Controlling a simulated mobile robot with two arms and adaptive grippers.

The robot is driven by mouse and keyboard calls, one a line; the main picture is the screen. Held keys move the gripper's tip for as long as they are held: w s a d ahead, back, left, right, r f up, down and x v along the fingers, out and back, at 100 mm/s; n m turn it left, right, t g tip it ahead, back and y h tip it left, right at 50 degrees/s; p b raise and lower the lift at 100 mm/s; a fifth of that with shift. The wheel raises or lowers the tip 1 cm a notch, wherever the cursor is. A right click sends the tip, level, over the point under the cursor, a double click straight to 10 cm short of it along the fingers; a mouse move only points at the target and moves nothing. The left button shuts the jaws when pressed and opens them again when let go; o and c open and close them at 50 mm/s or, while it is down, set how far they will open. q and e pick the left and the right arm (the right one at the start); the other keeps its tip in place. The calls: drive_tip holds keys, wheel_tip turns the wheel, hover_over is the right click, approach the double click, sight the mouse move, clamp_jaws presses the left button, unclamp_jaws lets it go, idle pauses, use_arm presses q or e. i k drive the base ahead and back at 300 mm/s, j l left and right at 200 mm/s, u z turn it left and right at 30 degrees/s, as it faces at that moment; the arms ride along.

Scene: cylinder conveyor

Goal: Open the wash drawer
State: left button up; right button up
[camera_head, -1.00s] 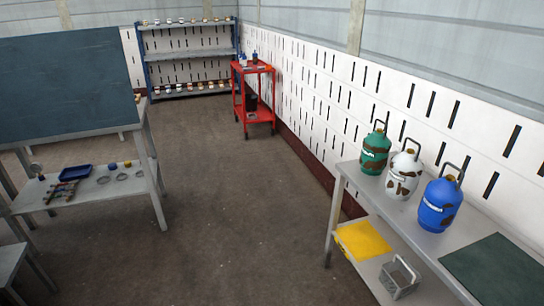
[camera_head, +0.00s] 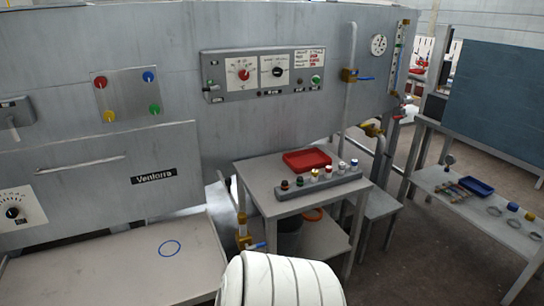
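A wide grey front panel (camera_head: 95,185) with a long horizontal bar handle (camera_head: 80,165) and a "Ventorra" label (camera_head: 153,177) is on the left of the grey machine (camera_head: 300,35). It looks like the drawer front. It appears shut, but its lower edge is hard to read. A dial (camera_head: 14,212) sits on its left part. Neither of my grippers is in view.
A grey bench (camera_head: 120,265) with a blue ring (camera_head: 170,248) is below the panel. A small table (camera_head: 275,175) to its right holds a red tray (camera_head: 307,160) and a rack of several bottles (camera_head: 315,178). A white ribbed object (camera_head: 280,280), unclear what, fills the bottom centre.

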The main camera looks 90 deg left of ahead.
sight(65, 189)
drive_tip(key=u, duration=3.65)
